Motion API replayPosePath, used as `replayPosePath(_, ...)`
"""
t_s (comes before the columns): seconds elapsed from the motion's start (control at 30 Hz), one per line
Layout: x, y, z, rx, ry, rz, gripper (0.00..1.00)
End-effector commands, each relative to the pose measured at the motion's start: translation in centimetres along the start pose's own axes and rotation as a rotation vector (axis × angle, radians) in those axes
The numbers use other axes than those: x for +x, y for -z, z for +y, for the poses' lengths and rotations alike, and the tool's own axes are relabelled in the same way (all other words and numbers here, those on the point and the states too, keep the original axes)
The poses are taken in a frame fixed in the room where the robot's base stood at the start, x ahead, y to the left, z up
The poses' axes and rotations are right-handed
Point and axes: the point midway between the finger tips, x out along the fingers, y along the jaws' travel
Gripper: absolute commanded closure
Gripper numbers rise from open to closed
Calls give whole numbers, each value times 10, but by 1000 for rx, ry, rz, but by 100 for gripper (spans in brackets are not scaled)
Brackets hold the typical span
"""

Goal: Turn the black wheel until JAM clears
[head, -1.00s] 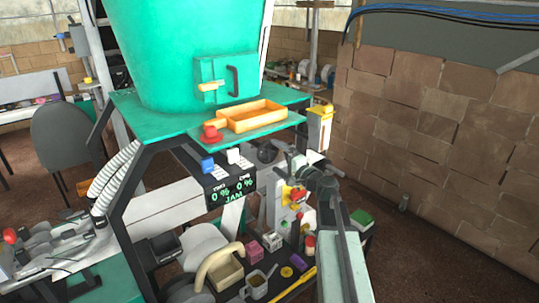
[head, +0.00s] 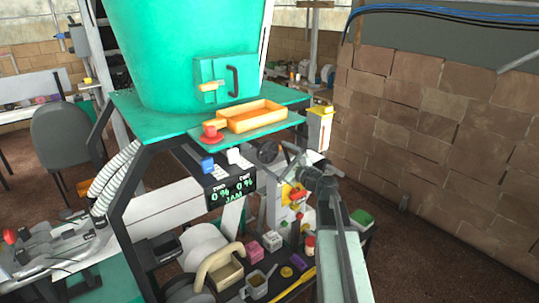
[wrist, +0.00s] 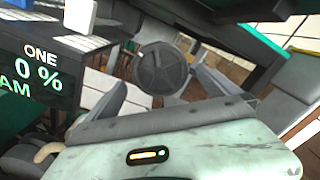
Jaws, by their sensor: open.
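The black wheel (head: 267,151) is on the machine's side, right of the display, partly hidden in the head view. In the wrist view the round dark wheel (wrist: 160,68) faces me with its spokes showing. My gripper (head: 288,156) is just right of the wheel in the head view. In the wrist view its open fingers (wrist: 160,80) stand left and right of the wheel, with nothing held; I cannot tell whether they touch it. The display (head: 233,190) reads 0 % twice, with JAM in green below; part of it also shows in the wrist view (wrist: 38,72).
A green hopper (head: 185,50) stands above an orange tray (head: 253,115) and a red button (head: 211,131). Blue and white switches sit above the display. A brick wall (head: 440,150) is at right.

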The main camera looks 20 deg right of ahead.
Motion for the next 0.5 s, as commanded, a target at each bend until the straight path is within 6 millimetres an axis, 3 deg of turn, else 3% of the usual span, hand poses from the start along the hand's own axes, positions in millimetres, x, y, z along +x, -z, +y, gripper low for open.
replayPosePath(0.5,30,0,0,-1,0,0,0)
